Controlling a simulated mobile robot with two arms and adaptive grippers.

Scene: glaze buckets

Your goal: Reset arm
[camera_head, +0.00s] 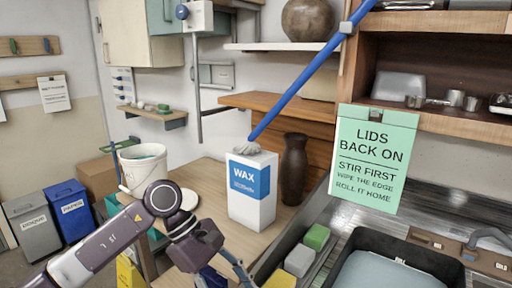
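My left arm comes in from the lower left. Its gripper (225,272) points down at the bottom edge, in front of the wooden table and to the lower left of the white and blue WAX box (251,206). The fingertips are cut off by the frame, so I cannot tell whether it is open or shut. No held object is visible. My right arm and gripper are not in view.
A white bucket (143,168) stands at the left of the table (198,181). A dark vase (293,170) stands behind the WAX box. A blue pole (310,72) slants down to the box's top. A black basin (426,253) is at lower right; a green sign (373,157) hangs above.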

